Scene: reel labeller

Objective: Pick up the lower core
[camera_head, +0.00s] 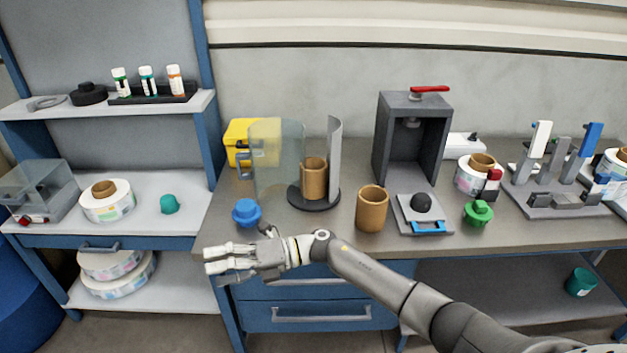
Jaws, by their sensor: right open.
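Two brown cardboard cores stand upright on the workbench. The lower core (372,209) in the picture stands on the bare bench top, left of the dark grey press. The other core (314,178) stands on a black round base between a clear curved guard and a grey curved plate. My right gripper (212,261) is open and empty, in front of the bench's front edge at the left. It points left, with the lower core behind it to the right, well apart. My left gripper is not in view.
A blue knobbed cap (246,212) sits near the bench's front left corner. The dark grey press (446,140) with a red lever and a green knobbed cap (478,212) stand right of the lower core. Label rolls and a shelf rack stand at left.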

